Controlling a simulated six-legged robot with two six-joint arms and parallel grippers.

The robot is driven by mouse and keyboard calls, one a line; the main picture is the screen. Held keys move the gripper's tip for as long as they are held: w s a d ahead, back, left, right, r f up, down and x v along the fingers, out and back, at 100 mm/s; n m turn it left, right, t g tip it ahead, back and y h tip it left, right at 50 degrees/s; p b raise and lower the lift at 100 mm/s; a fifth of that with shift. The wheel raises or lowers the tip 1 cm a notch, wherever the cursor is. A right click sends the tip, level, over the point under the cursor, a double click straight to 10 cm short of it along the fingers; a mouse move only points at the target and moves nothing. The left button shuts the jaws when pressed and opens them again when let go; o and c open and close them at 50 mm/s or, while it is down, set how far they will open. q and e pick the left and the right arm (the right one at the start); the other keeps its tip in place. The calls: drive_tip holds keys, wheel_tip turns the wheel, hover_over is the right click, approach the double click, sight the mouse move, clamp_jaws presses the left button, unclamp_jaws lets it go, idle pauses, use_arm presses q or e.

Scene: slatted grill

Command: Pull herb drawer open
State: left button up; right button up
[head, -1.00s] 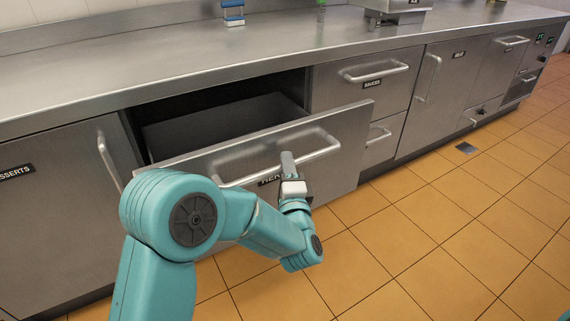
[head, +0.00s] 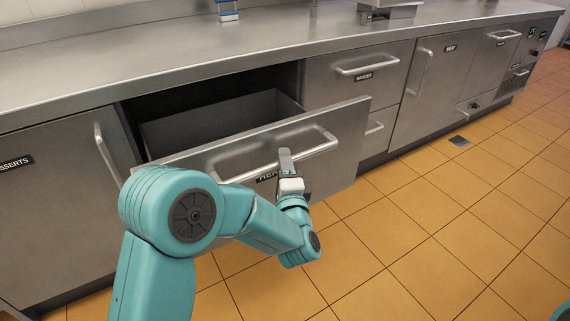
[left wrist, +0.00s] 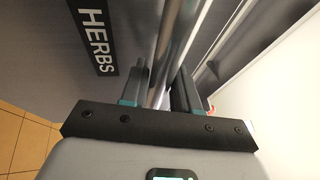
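The herb drawer (head: 335,140) stands pulled well out of the counter, its open top showing a grey, empty-looking inside. Its front carries a silver bar handle (head: 238,176) and a HERBS label, partly covered by my gripper in the head view and clear in the left wrist view (left wrist: 97,40). My left gripper (head: 287,163) is at the middle of the handle. In the left wrist view the bar (left wrist: 172,50) runs between its two fingers, which look closed on it. My right gripper is out of view.
A closed sauces drawer (head: 345,92) is right of the herb drawer, and a desserts door (head: 60,210) is left. The steel worktop (head: 130,75) is above. Open tiled floor (head: 400,240) lies in front and to the right.

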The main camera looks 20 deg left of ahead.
use_arm(q)
drive_tip(key=shift+o, duration=1)
drive_tip(key=shift+s+d, duration=0.2)
drive_tip(key=p+v, duration=0.1)
drive_tip(key=v, duration=1.4)
drive_tip(key=shift+s+f, duration=0.3)
drive_tip(key=shift+d, duration=0.15)
